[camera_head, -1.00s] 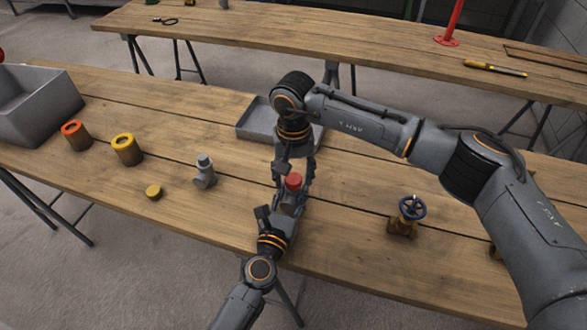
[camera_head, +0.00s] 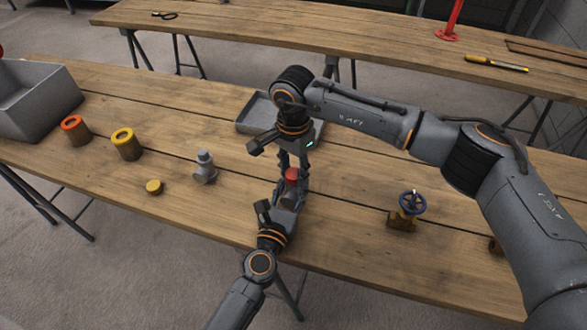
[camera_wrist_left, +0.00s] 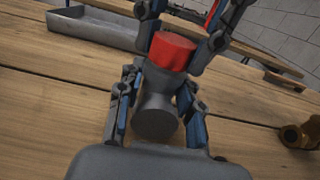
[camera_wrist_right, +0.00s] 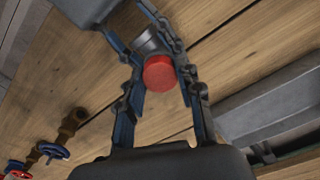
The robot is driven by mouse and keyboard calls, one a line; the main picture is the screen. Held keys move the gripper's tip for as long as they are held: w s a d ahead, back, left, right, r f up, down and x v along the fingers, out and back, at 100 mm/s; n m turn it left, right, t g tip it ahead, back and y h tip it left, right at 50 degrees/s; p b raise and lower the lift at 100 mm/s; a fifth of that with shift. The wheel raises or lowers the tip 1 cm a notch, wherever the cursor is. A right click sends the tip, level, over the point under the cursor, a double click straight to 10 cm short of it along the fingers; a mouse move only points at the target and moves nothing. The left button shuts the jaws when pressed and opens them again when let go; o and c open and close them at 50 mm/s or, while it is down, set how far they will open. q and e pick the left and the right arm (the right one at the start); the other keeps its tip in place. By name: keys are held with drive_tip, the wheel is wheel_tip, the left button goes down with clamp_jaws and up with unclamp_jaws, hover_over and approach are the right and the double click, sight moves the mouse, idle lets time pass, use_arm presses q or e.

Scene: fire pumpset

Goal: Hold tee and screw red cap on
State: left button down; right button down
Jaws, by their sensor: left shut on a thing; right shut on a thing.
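The grey tee (camera_wrist_left: 155,112) stands between the fingers of my left gripper (camera_wrist_left: 158,108), which is shut on its body, over the front of the wooden table. The red cap (camera_wrist_left: 172,52) sits at the tee's upper end and also shows in the head view (camera_head: 291,174) and right wrist view (camera_wrist_right: 159,73). My right gripper (camera_wrist_right: 160,80) comes down from above, with its fingers shut on either side of the red cap. The cap meets the tee end; how far it is threaded cannot be seen. In the head view, the grippers hide most of the tee.
A second grey fitting (camera_head: 204,170) and a yellow cap (camera_head: 154,187) stand left. A shallow tray (camera_head: 255,117) lies behind my right gripper. A brass valve (camera_head: 406,215) stands right.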

drive_tip(key=m, duration=3)
drive_tip(key=shift+f+m, duration=0.1)
drive_tip(key=shift+m, duration=0.2)
drive_tip(key=m, duration=0.5)
drive_tip(key=shift+w, duration=0.1)
drive_tip(key=c, duration=0.9)
unclamp_jaws()
